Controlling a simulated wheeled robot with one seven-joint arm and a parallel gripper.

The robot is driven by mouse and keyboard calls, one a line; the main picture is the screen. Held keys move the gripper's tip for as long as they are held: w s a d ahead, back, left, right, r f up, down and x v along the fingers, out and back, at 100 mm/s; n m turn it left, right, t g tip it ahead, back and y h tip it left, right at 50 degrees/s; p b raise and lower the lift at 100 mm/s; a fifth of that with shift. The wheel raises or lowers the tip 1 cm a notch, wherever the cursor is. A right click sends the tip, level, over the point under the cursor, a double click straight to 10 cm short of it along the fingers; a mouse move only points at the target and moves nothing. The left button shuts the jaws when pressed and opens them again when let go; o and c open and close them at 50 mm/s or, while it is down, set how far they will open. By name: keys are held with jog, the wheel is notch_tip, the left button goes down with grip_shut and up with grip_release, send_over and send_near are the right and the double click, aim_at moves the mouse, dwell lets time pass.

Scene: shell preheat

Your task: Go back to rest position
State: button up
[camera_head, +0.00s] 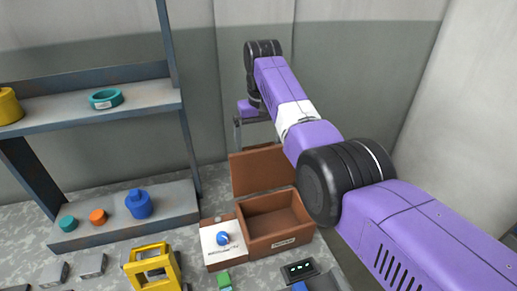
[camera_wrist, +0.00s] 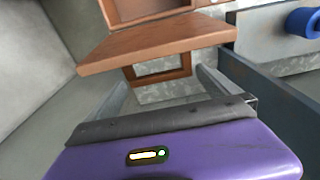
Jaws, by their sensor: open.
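My purple arm (camera_head: 310,140) reaches from the lower right up to the back wall in the head view. My gripper (camera_wrist: 162,85) shows in the wrist view with its two grey fingers spread apart and nothing between them. In the head view it hangs behind the raised lid, small and partly hidden. A brown box (camera_head: 280,243) stands below with its lid (camera_head: 262,170) open. The lid also shows ahead of the fingers in the wrist view (camera_wrist: 155,45), apart from them as far as I can tell.
A blue-grey shelf (camera_head: 95,112) at left holds a teal ring (camera_head: 105,98), a yellow object (camera_head: 9,106) and a blue bottle-like piece (camera_head: 138,204). A white panel with a blue knob (camera_head: 223,239) adjoins the box. A yellow frame (camera_head: 152,266) and a small black display (camera_head: 298,270) are nearer.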

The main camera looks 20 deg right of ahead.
jog(key=shift+r, duration=0.35)
